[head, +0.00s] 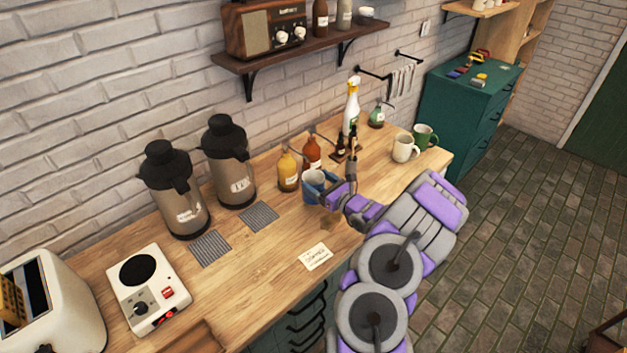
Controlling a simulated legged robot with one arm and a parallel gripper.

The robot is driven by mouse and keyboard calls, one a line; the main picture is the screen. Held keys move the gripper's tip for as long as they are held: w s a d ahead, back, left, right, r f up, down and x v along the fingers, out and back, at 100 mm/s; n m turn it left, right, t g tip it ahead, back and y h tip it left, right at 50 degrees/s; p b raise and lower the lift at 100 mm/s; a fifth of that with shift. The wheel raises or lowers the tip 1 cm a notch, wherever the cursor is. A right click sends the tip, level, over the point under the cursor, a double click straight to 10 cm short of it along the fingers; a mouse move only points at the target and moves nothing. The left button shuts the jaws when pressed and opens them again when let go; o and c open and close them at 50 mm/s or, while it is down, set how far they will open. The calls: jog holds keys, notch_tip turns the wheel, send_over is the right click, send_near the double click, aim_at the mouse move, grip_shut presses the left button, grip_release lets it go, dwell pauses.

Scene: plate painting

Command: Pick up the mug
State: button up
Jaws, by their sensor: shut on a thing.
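A blue mug (312,191) with a pale inside is upright at the counter's middle, in front of the sauce bottles. My gripper (331,192) is at the mug's right side and shut on it. The gripper partly covers the mug, and the exact hold on rim or wall is too small to tell. I cannot tell whether the mug's base touches the counter. A cream mug (403,149) and a green mug (424,136) stand farther right on the wooden counter (262,262).
Yellow (288,172) and brown (312,153) bottles stand close behind the blue mug. A spray bottle (351,108) is farther back. Two dispensers (230,165) stand left. A card (315,257) lies near the front edge. A shelf (300,50) overhangs the back.

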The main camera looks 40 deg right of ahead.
jog(key=s+d+r+p, duration=0.1)
jog(key=s, duration=1.1)
jog(key=shift+s+p, duration=0.35)
jog(key=shift+s, duration=0.05)
jog(key=shift+r, duration=0.1)
dwell(2.6)
